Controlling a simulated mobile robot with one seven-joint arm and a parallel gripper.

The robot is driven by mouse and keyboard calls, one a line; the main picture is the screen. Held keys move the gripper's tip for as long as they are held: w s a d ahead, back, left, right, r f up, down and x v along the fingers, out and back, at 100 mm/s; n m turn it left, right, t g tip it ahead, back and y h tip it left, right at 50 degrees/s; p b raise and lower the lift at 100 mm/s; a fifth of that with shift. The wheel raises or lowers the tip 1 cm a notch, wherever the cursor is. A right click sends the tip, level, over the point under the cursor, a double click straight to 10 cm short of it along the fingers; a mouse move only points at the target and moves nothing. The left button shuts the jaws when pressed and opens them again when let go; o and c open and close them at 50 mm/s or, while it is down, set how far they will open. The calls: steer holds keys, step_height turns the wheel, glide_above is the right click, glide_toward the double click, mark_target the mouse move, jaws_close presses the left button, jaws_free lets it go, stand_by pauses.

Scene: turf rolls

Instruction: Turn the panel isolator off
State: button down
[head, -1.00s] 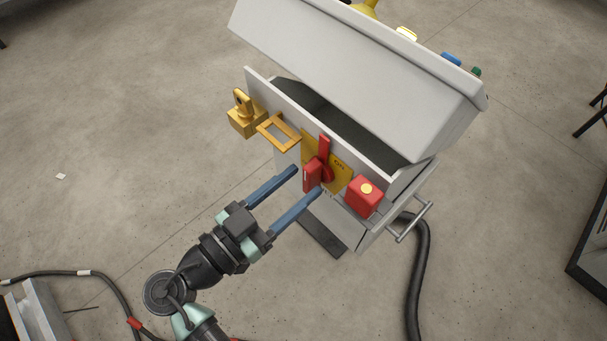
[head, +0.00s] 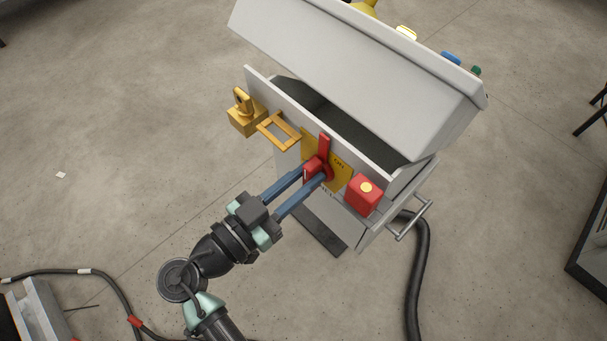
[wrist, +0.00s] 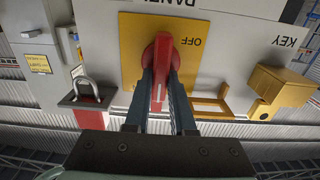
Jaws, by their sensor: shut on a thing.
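The panel isolator is a red handle (head: 325,146) on a yellow plate (head: 341,172) on the front of a grey control box. My gripper (head: 317,178) is shut on the red handle, with one blue finger on each side of it. In the wrist view the red handle (wrist: 160,75) stands between the fingers (wrist: 160,92), in front of its round red base. The word OFF is on the yellow plate (wrist: 131,50) to the right of the handle. The fingers hide part of the handle and plate.
A metal handle (head: 413,221) and black cable (head: 419,270) are at the box's right.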

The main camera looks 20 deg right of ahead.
steer(key=shift+n, duration=0.3)
steer(key=n, duration=0.1)
steer(key=n+p, duration=0.1)
steer(key=n, duration=0.2)
steer(key=shift+w+a+n+p, duration=0.1)
steer(key=shift+w+n+p, duration=0.2)
steer(key=shift+p, duration=0.1)
steer(key=shift+w+a+f+n+p, duration=0.15)
steer(key=shift+n+p, duration=0.9)
steer(key=shift+n, duration=1.1)
steer(key=shift+d+f+n+p, duration=0.15)
steer(key=shift+n+p, duration=0.85)
steer(key=shift+n, duration=1.1)
steer(key=shift+w+a+f+n+p, duration=0.1)
steer(key=shift+f+n+p, duration=0.15)
steer(key=shift+n+p, duration=1.35)
steer(key=shift+f+n+b, duration=0.1)
steer(key=shift+n+b, duration=0.45)
steer(key=shift+n, duration=0.1)
steer(key=c, duration=0.8)
jaws_free()
steer(key=shift+o, duration=0.2)
